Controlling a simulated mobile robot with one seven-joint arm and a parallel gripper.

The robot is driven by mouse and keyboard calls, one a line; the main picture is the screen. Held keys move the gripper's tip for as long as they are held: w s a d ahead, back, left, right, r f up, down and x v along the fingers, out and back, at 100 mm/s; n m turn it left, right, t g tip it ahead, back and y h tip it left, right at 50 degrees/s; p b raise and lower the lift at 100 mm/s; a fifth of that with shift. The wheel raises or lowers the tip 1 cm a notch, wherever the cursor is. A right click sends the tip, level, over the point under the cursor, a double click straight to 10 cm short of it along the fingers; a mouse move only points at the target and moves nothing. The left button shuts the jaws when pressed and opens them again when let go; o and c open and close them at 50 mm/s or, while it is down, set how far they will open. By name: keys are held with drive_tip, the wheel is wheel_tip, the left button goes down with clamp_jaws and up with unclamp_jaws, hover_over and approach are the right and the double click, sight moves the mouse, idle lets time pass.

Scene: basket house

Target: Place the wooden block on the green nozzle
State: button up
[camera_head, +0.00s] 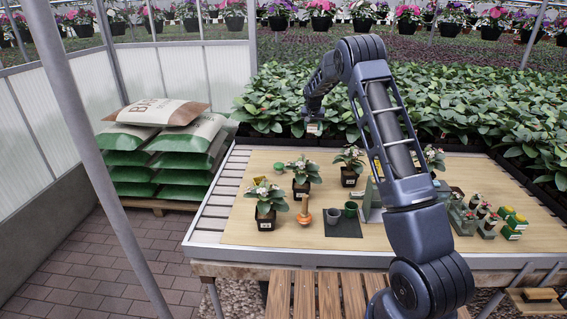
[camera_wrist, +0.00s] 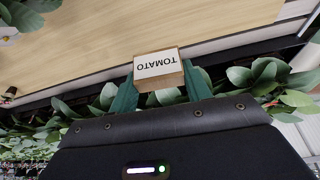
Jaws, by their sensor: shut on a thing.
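The wooden block (camera_wrist: 157,68) has a white label reading TOMATO, upside down in the wrist view. My gripper (camera_wrist: 159,84) is shut on it, with a teal finger at each side. In the head view my gripper (camera_head: 314,117) is raised above the table's far edge, and the block (camera_head: 314,128) shows small below it. A small green object (camera_head: 279,168) lies on the table to the left and below the gripper. It may be the green nozzle, but it is too small to tell.
Small pots and green-topped items (camera_head: 514,224) stand at right. Leafy plants fill the back. My arm hides some table.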

wheel_tip(320, 180, up, 4)
drive_tip(key=f, duration=0.1)
hover_over(279, 163)
drive_tip(key=shift+n, duration=0.4)
drive_tip(key=f, duration=1.9)
drive_tip(key=shift+s+f, duration=0.2)
drive_tip(key=shift+s, duration=0.05)
drive_tip(key=shift+f, duration=0.15)
drive_tip(key=o, duration=0.9)
drive_tip(key=shift+o, duration=0.2)
